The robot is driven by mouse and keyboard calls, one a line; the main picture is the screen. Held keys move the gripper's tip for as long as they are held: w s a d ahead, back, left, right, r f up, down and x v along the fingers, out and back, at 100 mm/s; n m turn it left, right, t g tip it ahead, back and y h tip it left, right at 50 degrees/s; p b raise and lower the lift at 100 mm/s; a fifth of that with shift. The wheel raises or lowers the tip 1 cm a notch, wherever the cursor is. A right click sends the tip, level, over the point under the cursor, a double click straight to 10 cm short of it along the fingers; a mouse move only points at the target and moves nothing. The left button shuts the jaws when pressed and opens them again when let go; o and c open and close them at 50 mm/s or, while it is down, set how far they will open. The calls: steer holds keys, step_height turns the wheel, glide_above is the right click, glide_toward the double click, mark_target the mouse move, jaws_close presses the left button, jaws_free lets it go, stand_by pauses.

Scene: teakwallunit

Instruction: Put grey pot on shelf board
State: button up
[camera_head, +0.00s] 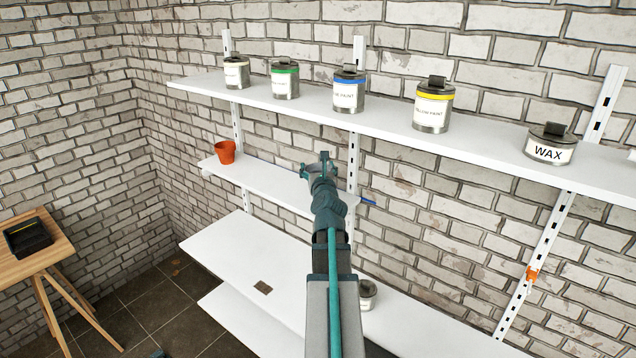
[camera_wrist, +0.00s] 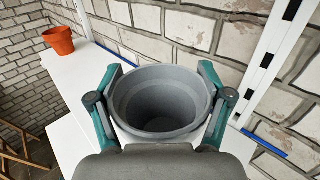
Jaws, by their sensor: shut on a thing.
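The grey pot (camera_wrist: 162,108) is upright and empty in the wrist view, its open mouth facing up. My gripper (camera_wrist: 160,100) is shut on it, with one teal finger on each side. In the head view my gripper (camera_head: 320,166) is near the right end of the small middle shelf board (camera_head: 265,182), and the pot cannot be made out clearly there. This white board also shows at the left of the wrist view (camera_wrist: 82,72). The pot hides what is below it, so I cannot tell its height over the board.
An orange pot (camera_head: 225,152) stands at the board's left end. A long upper shelf (camera_head: 390,122) carries several paint tins and a wax tin (camera_head: 550,150). A wider white board (camera_head: 235,255) lies below. The board's middle, right of the orange pot, is clear.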

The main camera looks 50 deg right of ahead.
steer(key=shift+d+f, duration=0.2)
steer(key=shift+f, duration=0.05)
steer(key=shift+w+d+f+b, duration=0.15)
steer(key=shift+f+b, duration=0.95)
steer(key=shift+f, duration=0.6)
steer(key=shift+f, duration=0.1)
steer(key=shift+f, duration=0.15)
steer(key=o, duration=1.2)
steer(key=shift+c, duration=0.2)
